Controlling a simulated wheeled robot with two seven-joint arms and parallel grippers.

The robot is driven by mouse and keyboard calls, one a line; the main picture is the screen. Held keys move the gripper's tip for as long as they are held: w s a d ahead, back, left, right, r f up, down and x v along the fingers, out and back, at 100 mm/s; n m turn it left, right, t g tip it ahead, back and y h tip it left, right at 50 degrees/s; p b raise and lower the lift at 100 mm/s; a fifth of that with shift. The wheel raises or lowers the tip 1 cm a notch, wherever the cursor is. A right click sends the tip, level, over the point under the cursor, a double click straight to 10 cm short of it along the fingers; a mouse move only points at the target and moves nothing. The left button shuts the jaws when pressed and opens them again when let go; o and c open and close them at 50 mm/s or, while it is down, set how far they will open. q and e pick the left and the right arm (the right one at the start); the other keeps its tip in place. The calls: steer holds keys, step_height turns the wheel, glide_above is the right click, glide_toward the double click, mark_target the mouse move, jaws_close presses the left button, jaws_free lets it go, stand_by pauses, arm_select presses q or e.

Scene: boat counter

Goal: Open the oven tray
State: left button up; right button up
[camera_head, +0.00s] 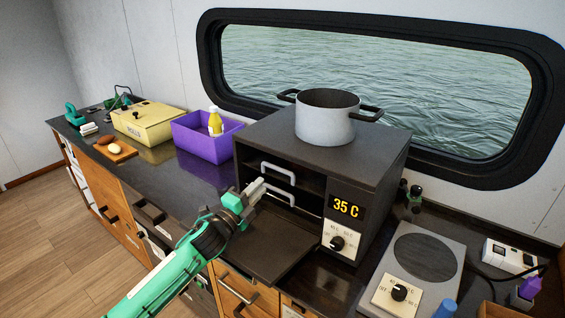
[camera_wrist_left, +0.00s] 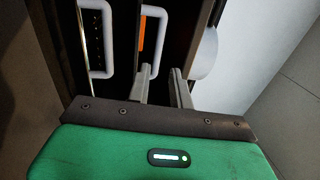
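The dark oven (camera_head: 375,165) stands on the counter with its front door panel (camera_head: 270,250) folded down. Two trays with pale handles show inside, an upper handle (camera_head: 278,171) and a lower handle (camera_head: 298,203). In the left wrist view two pale looped handles show, one at the left (camera_wrist_left: 107,40) and one near the fingers (camera_wrist_left: 161,35). My left gripper (camera_head: 260,190) is at the oven's opening, beside the handles. In the left wrist view its fingers (camera_wrist_left: 162,88) are apart, with nothing clearly held between them. Whether a finger touches the nearer handle cannot be told. My right gripper is not in view.
A grey pot (camera_head: 326,118) stands on top of the oven. A purple bin (camera_head: 205,140) with a yellow bottle (camera_head: 215,124) and a yellow box (camera_head: 148,123) are to the left. A hot plate (camera_head: 425,255) is close on the right. A long window is behind.

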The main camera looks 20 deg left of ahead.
mark_target(282, 175)
arm_select(q)
steer(key=p+x, duration=0.3)
steer(key=x, duration=0.7)
steer(key=shift+w+d, duration=0.15)
steer(key=shift+w, duration=0.05)
steer(key=shift+w+d+f, duration=0.1)
steer(key=shift+w+d, duration=0.15)
steer(key=shift+w, duration=0.4)
jaws_close()
